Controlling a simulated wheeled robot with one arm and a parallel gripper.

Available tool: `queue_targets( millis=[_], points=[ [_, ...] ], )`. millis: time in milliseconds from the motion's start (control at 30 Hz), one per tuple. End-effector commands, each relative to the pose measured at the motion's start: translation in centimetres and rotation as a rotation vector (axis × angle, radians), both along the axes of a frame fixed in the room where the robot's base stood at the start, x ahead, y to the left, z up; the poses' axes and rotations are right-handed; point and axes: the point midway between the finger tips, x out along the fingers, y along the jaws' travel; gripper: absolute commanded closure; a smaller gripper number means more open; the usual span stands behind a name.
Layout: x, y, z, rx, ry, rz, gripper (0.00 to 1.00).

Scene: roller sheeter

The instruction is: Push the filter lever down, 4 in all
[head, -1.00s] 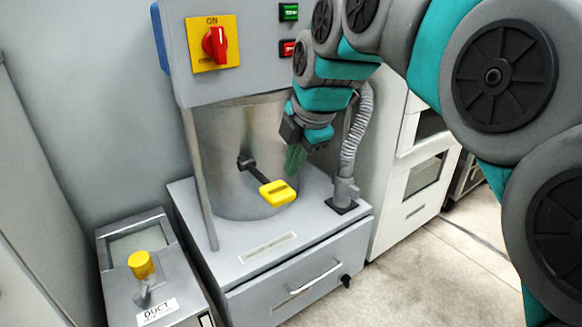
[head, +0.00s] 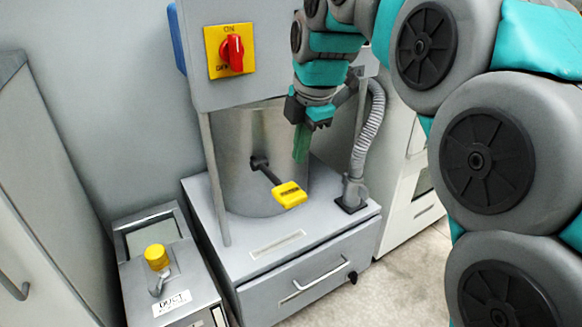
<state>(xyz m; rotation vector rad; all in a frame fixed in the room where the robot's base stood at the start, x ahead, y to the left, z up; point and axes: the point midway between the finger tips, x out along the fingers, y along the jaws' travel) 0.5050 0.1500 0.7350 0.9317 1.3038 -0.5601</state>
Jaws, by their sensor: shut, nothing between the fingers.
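The filter lever is a dark rod with a yellow handle (head: 289,195). It sticks out of the front of a grey metal cylinder (head: 232,150) and slopes down to the right. My gripper (head: 300,158) has green fingers that point down. It is shut and empty, above and slightly right of the yellow handle, with a visible gap between them.
A panel above carries a red rotary switch (head: 232,52) on a yellow plate. A ribbed grey hose (head: 368,130) runs close to the right of my gripper. Below is a drawer (head: 310,280) with a handle. A box with a yellow knob (head: 157,257) stands at lower left.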

Motion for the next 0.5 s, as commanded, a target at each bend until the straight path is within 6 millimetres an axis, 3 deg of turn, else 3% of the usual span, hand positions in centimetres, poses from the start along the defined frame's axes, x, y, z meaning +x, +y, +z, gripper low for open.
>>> queue_targets(
  millis=[33,133,500],
  points=[
    [0.6,0.4,1.6,-0.016,0.022,0.001,1.00],
    [1.2,0.8,2.7,-0.051,0.074,0.001,1.00],
    [2.2,2.1,4.9,-0.140,0.200,-0.002,1.00]
  ],
)
